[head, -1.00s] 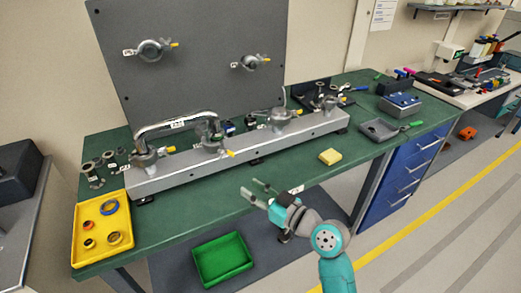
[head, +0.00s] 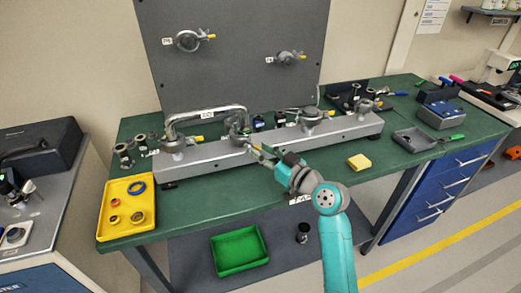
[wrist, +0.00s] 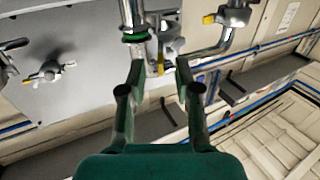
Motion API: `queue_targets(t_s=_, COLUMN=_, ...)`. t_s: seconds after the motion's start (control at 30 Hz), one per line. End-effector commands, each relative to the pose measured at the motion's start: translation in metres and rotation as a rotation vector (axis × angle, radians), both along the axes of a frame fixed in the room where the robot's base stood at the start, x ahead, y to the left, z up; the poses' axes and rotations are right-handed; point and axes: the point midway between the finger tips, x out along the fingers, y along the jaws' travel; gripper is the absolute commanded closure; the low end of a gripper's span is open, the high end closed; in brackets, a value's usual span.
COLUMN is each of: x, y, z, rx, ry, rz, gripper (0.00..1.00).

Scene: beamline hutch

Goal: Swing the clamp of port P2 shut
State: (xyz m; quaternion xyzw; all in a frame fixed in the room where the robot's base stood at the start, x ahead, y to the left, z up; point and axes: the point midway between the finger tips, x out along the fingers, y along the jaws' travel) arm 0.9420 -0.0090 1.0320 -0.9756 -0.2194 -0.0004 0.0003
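The grey manifold (head: 215,163) on the green bench carries a row of ports with metal clamps. I take the second port from the left (head: 240,130) as P2; its label is too small to read. Its clamp is partly behind my gripper (head: 262,154), with a yellow-tipped lever (head: 255,147) by the fingers. I cannot tell how far the clamp is open. In the wrist view my gripper (wrist: 160,64) has its fingers apart. A metal pipe with a green ring (wrist: 135,37) and a yellow-tipped lever (wrist: 161,64) show beyond and between the fingertips. Contact is not clear.
A bent metal pipe (head: 205,109) arches over the left ports. A grey panel (head: 232,75) with two more clamped ports stands behind. A yellow tray (head: 110,229), a yellow block (head: 359,162) and a grey tray (head: 414,140) lie on the bench. A green bin (head: 239,251) is below.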

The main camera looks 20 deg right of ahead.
Motion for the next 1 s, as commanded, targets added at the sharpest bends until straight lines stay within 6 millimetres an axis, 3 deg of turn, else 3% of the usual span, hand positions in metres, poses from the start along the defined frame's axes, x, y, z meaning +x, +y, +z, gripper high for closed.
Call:
queue_targets(t_s=0.2, x=0.011, y=0.0054, z=-0.0003, rx=0.0, ry=0.001, rz=0.0, gripper=0.68)
queue_targets(t_s=0.47, x=0.0116, y=0.0055, z=-0.0005, rx=0.0, ry=0.001, rz=-0.001, gripper=0.68)
queue_targets(t_s=0.6, x=0.0114, y=0.0054, z=-0.0005, rx=0.0, ry=0.001, rz=-0.001, gripper=1.0)
queue_targets(t_s=1.0, x=0.012, y=0.0037, z=-0.0004, rx=0.0, ry=0.001, rz=0.008, gripper=1.0)
